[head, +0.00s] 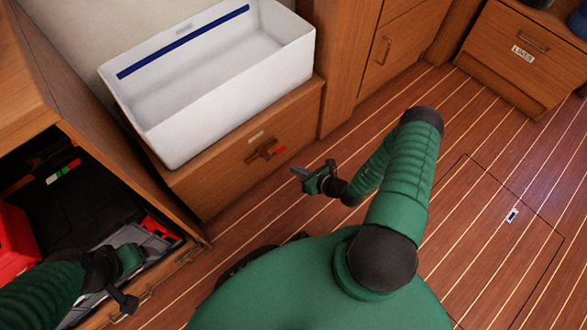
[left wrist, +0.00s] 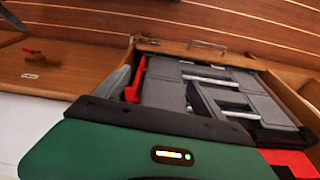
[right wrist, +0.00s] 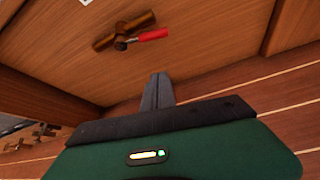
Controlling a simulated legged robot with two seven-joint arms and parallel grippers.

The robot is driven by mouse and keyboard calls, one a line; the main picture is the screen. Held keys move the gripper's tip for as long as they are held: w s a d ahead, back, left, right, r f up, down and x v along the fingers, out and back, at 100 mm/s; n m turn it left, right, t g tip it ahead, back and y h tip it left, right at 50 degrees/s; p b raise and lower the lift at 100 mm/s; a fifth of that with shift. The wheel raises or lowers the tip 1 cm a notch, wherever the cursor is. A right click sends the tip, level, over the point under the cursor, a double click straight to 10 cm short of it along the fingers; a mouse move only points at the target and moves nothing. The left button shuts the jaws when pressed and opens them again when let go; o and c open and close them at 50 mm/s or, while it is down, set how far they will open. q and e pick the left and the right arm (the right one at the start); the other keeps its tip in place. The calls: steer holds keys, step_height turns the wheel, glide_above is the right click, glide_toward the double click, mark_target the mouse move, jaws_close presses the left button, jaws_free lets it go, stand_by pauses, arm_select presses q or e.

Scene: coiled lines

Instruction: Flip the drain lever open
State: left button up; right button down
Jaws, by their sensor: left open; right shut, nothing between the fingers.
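The drain lever (head: 280,150) is a small red handle on a brass-brown valve (head: 262,150) on the wooden front below a white basin (head: 215,115). In the right wrist view the red lever (right wrist: 152,34) points right from the valve body (right wrist: 118,34), sideways along the panel. My right gripper (head: 298,173) is shut and empty, just right of and below the lever in the head view, apart from it. Its closed fingers (right wrist: 158,88) point toward the panel. My left gripper (head: 123,295) is open over the drawer at lower left; its fingertips are hard to make out.
An open drawer (head: 185,255) at lower left holds grey and red cases. The basin sits on the wooden box. A drawer cabinet (head: 525,55) stands at upper right. The striped floor (head: 480,130) to the right is clear, with a hatch outline.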

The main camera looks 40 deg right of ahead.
steer(key=f+b+x, duration=0.1)
steer(key=b+x, duration=0.4)
steer(key=x, duration=0.3)
arm_select(q)
steer(key=s+x, duration=0.1)
steer(key=x, duration=0.5)
steer(key=shift+s+f+b, duration=0.15)
steer(key=shift+f+b, duration=0.25)
steer(key=shift+f, duration=0.15)
arm_select(e)
steer(key=r, duration=0.5)
steer(key=shift+w+d, duration=0.25)
steer(key=shift+d, duration=0.15)
arm_select(q)
steer(key=shift+r, duration=0.15)
steer(key=p+v, duration=0.2)
steer(key=w+p+v, duration=0.1)
steer(key=p+v, duration=0.2)
steer(key=shift+r, duration=0.2)
arm_select(e)
steer(key=shift+d+r, duration=0.25)
steer(key=shift+r, duration=0.4)
